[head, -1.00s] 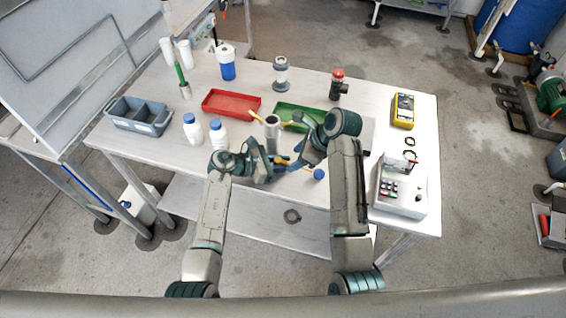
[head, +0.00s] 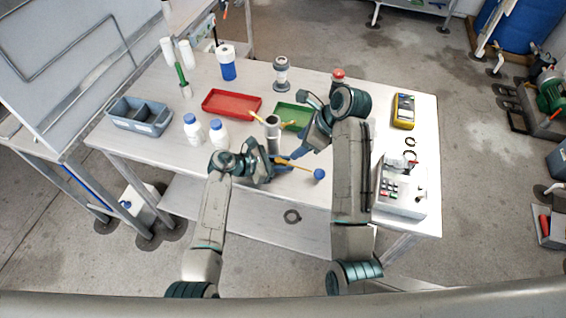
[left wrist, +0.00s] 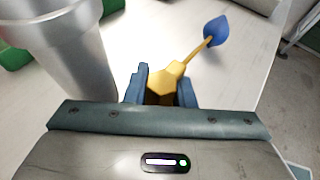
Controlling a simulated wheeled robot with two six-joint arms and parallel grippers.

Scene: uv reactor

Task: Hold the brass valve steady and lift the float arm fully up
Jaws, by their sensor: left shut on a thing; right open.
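The brass valve (left wrist: 162,84) is a yellow body beside a grey metal cylinder (head: 272,136). My left gripper (left wrist: 160,88) is shut on it; it also shows in the head view (head: 274,160). The float arm (head: 299,165) is a thin yellow rod running out to the right from the valve, sloping down toward the front in the head view. Its blue float (head: 319,174) is at the far end, and shows in the left wrist view (left wrist: 217,30). My right gripper (head: 299,153) is open, above and behind the rod, apart from the float. Its fingertips are small and partly unclear.
A red tray (head: 231,103) and a green tray (head: 292,116) lie behind. White bottles (head: 193,128) stand left. A control box (head: 400,190) and yellow meter (head: 403,110) are on the right. The table around the float is clear.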

